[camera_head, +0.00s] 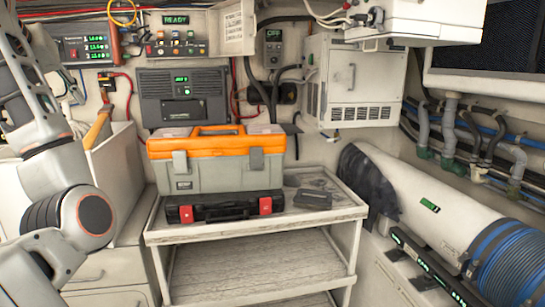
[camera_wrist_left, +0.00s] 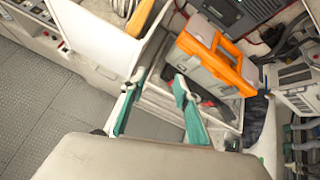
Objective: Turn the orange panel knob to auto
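A control panel (camera_head: 178,49) with small knobs, lights and a green display sits on the back wall, below a green READY display (camera_head: 176,20). Small orange or red controls show on it, but which one is the orange knob and where it points are too small to tell. My left arm rises along the left edge of the head view; its fingers are not clear there. In the left wrist view my left gripper (camera_wrist_left: 158,76) has its two teal fingers spread apart with nothing between them. It is away from the panel. My right gripper is not in view.
An orange-lidded toolbox (camera_head: 215,178) stands on a black case (camera_head: 222,207) on a wooden-topped cart (camera_head: 290,224). Behind it is a dark unit (camera_head: 182,96) with a green display. A white cabinet (camera_head: 353,85) and pipes are at the right. An open-topped white bin (camera_head: 118,165) stands left.

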